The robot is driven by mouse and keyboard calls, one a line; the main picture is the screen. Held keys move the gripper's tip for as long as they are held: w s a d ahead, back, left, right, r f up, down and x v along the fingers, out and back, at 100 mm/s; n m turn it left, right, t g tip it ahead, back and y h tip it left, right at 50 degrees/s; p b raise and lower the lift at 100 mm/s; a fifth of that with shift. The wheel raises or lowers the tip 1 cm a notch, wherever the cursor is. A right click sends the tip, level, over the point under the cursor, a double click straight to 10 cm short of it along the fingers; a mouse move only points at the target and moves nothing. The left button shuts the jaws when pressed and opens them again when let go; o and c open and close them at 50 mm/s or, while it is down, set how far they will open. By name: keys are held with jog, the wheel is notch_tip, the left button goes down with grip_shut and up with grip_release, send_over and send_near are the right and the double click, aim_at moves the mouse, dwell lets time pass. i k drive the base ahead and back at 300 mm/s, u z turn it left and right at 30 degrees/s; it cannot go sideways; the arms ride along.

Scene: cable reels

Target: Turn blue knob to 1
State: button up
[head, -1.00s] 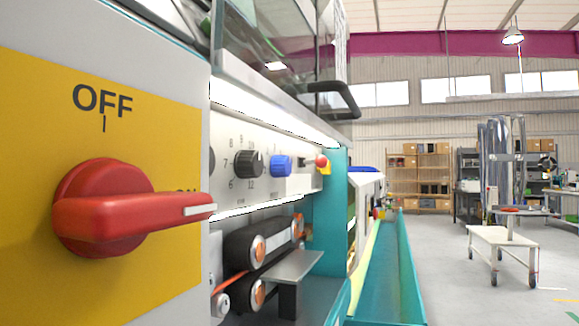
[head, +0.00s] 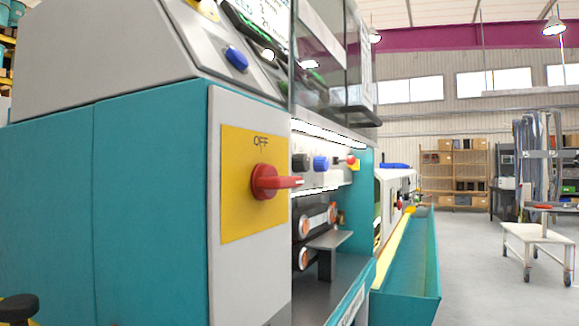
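The blue knob (head: 320,163) sits on the white control panel inside the machine's recess, to the right of a black knob (head: 300,162). Its pointer and the numbers around it are too small to read. A second blue control (head: 236,59) is on the sloped grey top panel. The red rotary switch (head: 268,182) on its yellow plate points right, with OFF printed above it.
The teal and grey machine (head: 150,190) fills the left and middle. A teal trough (head: 420,255) runs along its right side. A white wheeled cart (head: 538,240) stands at the right. Grey floor (head: 480,270) between them is clear.

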aim_at(320, 163)
jog(key=u, duration=0.35)
jog(key=k, duration=0.65)
jog(key=z, duration=0.9)
jog(key=i, duration=1.25)
jog(key=u, duration=0.05)
